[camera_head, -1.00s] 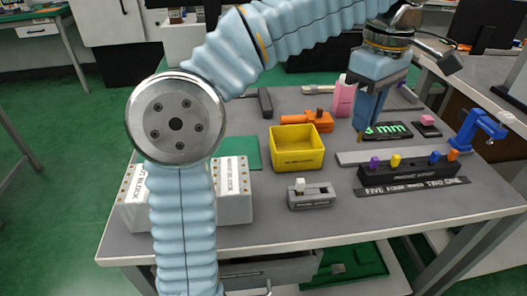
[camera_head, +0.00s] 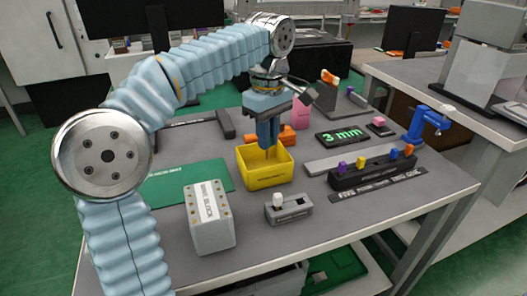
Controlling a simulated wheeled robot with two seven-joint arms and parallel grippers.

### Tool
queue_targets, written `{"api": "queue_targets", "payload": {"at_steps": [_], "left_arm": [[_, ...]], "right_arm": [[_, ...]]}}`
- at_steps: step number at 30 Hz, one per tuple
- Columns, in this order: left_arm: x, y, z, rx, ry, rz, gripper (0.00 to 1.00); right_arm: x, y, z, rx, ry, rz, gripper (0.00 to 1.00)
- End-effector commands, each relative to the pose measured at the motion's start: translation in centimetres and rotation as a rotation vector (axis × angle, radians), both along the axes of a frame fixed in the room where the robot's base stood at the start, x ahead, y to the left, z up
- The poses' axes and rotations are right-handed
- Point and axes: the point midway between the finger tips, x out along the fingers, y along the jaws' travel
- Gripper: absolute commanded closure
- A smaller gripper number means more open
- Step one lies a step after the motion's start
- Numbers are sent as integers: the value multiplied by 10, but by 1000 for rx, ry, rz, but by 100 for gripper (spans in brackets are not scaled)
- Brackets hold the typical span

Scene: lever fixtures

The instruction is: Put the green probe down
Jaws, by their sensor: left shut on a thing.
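My left gripper (camera_head: 268,137) points down over the yellow bin (camera_head: 266,178), its fingertips at the bin's opening. It is shut on a thin probe, of which only a small brownish tip shows below the fingers. I cannot make out any green on it; the fingers hide most of it. I cannot tell whether the tip touches the bin's floor. My right gripper is not in view.
A white-knobbed lever fixture (camera_head: 288,207) and a grey gauge block (camera_head: 209,218) stand in front. A black rack (camera_head: 372,171) with coloured knobs is at right. A "3 mm" display (camera_head: 342,136) and a blue clamp (camera_head: 428,124) stand behind. A green mat (camera_head: 185,174) lies left.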

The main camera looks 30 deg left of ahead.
Motion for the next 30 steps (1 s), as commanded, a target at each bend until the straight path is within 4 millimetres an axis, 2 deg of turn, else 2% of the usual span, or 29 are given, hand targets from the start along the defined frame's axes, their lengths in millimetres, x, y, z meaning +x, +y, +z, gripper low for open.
{"api": "queue_targets", "payload": {"at_steps": [6, 9, 12, 23, 24, 29, 30], "left_arm": [[4, 14, -17, 1, 2, 3, 100], [3, 13, -35, 0, 3, 0, 100], [3, 13, -44, 0, 1, 0, 100], [4, 12, -49, 0, -1, 0, 100], [3, 12, -49, 0, -1, -1, 84], [3, 12, -48, 0, 0, 0, 60], [3, 12, -48, 0, 0, 0, 60]], "right_arm": [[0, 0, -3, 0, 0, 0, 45], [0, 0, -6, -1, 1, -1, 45], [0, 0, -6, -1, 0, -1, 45], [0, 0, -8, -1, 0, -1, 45], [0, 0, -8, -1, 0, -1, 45], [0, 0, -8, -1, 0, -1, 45], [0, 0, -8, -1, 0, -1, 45]]}}
